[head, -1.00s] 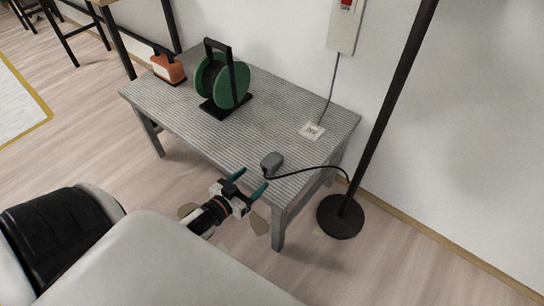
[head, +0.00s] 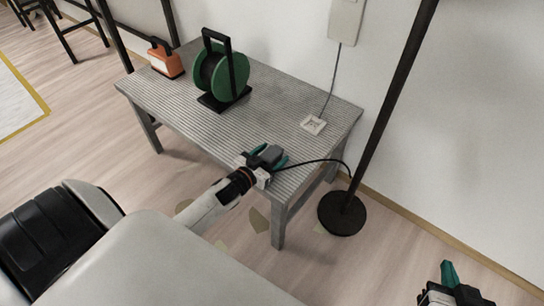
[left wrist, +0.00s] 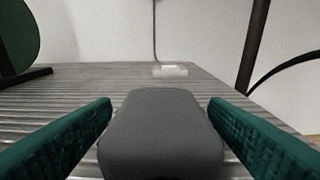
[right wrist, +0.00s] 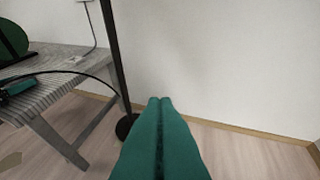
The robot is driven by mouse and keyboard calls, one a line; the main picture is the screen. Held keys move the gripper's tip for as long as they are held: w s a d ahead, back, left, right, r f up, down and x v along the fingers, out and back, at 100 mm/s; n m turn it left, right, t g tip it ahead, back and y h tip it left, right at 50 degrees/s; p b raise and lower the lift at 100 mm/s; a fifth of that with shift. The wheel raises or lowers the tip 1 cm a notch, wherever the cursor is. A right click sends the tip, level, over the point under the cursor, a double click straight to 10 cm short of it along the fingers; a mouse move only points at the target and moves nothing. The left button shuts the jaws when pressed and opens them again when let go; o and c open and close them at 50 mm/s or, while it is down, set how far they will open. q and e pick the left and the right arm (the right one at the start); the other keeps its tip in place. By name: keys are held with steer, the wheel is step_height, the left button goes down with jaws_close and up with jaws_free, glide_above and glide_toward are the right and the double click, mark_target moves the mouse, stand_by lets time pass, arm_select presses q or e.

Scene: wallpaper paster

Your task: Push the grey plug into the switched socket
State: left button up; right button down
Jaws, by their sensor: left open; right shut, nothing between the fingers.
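The grey plug (head: 268,155) lies near the front edge of the ribbed table, its black cable running off to the right. In the left wrist view the plug (left wrist: 160,135) sits between the two green fingers, with a small gap on each side. My left gripper (head: 274,160) is open around it. The white socket (head: 313,124) lies on the table near its back right edge, with a cord going up the wall; it also shows in the left wrist view (left wrist: 170,71). My right gripper (head: 447,275) is shut and empty, off to the right over the floor.
A black pole with a round base (head: 342,214) stands right of the table. A white wall box (head: 345,20) hangs above the socket.

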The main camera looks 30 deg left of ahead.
arm_select(q)
steer(key=shift+w+f, duration=0.1)
steer(key=shift+w, duration=0.4)
arm_select(e)
steer(key=shift+w+a+r+t, duration=0.15)
steer(key=shift+w+r+t, duration=0.15)
steer(key=shift+r+t, duration=0.15)
arm_select(q)
steer(key=shift+c, duration=0.3)
steer(key=c, duration=1)
steer(key=shift+r, duration=0.2)
